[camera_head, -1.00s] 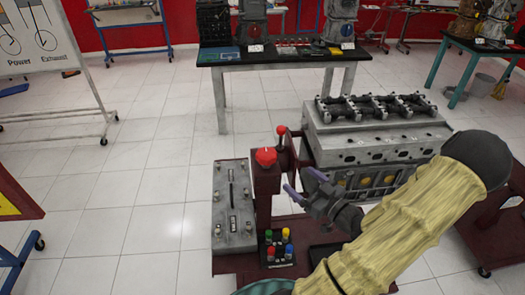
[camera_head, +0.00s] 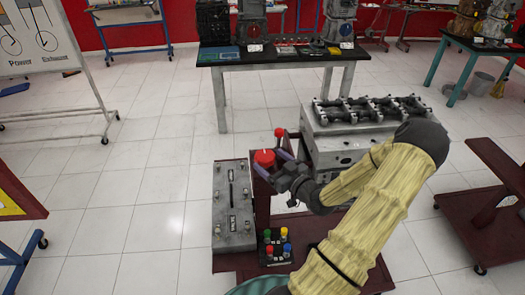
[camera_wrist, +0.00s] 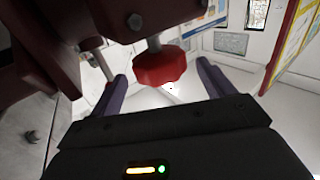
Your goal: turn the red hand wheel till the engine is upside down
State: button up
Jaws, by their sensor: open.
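The red hand wheel (camera_head: 265,157) is a lobed red knob on the dark red post of the engine stand. In the wrist view the wheel (camera_wrist: 158,68) lies between my two purple fingers, with a visible gap on either side. My gripper (camera_head: 267,160) is open around the wheel, and neither finger clearly touches it. The grey engine (camera_head: 340,148) stands with its rocker gear (camera_head: 370,108) facing up; my arm hides its lower right part.
A red ball-topped lever (camera_head: 279,132) stands just behind the wheel. An empty dark red stand (camera_head: 485,200) is at right.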

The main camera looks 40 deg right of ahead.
aim_at(262, 154)
jog(key=w+p, duration=0.1)
jog(key=w, duration=0.4)
jog(key=shift+w+a, duration=0.1)
jog(key=shift+a, duration=0.05)
jog(key=shift+c, duration=0.2)
jog(key=c, duration=0.9)
